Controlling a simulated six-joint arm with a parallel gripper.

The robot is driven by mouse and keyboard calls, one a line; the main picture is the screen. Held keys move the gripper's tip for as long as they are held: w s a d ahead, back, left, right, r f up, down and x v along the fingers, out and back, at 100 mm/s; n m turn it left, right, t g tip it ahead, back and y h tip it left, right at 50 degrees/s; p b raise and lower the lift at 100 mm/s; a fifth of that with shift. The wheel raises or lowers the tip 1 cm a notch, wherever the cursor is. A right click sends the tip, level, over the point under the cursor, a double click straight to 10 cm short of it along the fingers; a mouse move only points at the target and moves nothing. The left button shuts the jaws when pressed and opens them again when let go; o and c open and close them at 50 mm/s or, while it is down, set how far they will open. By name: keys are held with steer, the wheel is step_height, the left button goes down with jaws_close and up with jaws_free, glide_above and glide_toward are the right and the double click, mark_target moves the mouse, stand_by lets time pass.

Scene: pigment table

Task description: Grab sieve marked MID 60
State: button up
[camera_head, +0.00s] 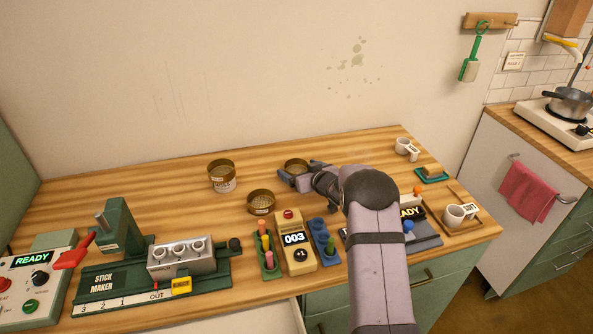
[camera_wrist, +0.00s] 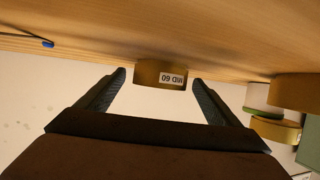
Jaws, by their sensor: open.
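The brass sieve (camera_wrist: 150,72) with a white label reading MID 60 lies at the middle of the wrist view, which is upside down. My gripper (camera_wrist: 160,79) is open, with one dark finger on each side of the sieve and gaps left and right of it. I cannot tell how deep the fingers reach around it. In the head view the round brass sieve (camera_head: 296,163) sits toward the back of the table, right at my gripper (camera_head: 297,174), which partly hides it. Its label does not show there.
Another brass sieve (camera_head: 261,203) lies nearer the front, and one more (camera_head: 221,165) sits on a white container to the left. A scale reading 003 (camera_head: 295,243) and coloured peg racks stand in front. A white cup (camera_head: 406,147) stands at the back right.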

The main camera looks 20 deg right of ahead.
steer(key=shift+w, duration=0.15)
steer(key=shift+c, duration=0.3)
steer(key=c, duration=1.1)
steer(key=shift+c, duration=0.2)
